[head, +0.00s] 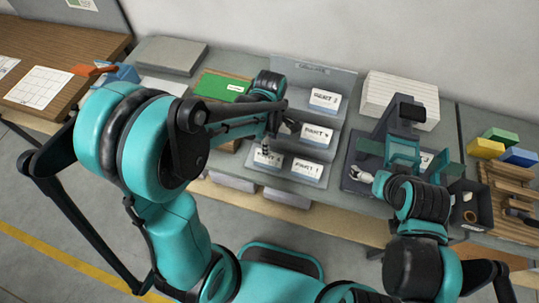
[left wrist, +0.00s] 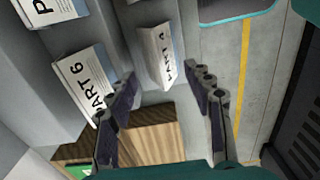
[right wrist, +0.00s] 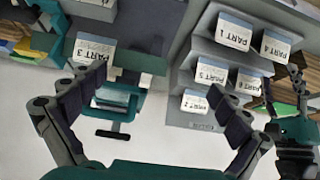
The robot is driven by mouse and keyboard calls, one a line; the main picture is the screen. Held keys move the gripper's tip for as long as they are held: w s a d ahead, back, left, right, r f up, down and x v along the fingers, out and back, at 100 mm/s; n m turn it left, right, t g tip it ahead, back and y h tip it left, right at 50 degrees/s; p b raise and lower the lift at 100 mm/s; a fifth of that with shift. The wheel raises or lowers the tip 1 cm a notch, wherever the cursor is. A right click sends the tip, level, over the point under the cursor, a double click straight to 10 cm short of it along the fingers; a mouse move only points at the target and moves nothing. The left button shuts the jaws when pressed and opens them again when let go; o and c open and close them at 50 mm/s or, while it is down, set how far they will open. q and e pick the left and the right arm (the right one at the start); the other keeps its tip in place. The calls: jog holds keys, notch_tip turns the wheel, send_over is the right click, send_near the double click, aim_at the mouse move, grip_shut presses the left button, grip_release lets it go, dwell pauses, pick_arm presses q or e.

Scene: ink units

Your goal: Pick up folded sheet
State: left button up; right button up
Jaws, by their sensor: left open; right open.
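Several folded white sheets with blue edges and printed part labels stand on a grey stepped rack (head: 340,85). They include a top one (head: 322,99), a middle one (head: 316,135), a lower-left one (head: 267,158) and a lower-right one (head: 307,171). My left gripper (left wrist: 165,80) is open and empty; in its wrist view a folded sheet (left wrist: 160,58) lies just beyond the gap between its fingers, and PART 6 (left wrist: 84,85) is left of them. My right gripper (right wrist: 157,92) is open and empty, facing a teal-and-dark press (right wrist: 112,100). The PART 3 sheet (right wrist: 94,49) stands by that press.
A green board (head: 222,86) lies left of the rack. A white ribbed block (head: 400,95) stands behind the press. A dark bin (head: 470,205) and a wooden rack (head: 510,195) are at the right. The grey floor (head: 50,265) in front is clear.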

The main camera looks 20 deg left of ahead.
aim_at(275, 162)
pick_arm(q)
notch_tip(275, 162, down, 7)
jog(key=shift+w+a+r+b, duration=0.1)
jog(key=shift+r+b, duration=0.05)
jog(key=shift+b, duration=0.9)
jog(key=c, duration=1.2)
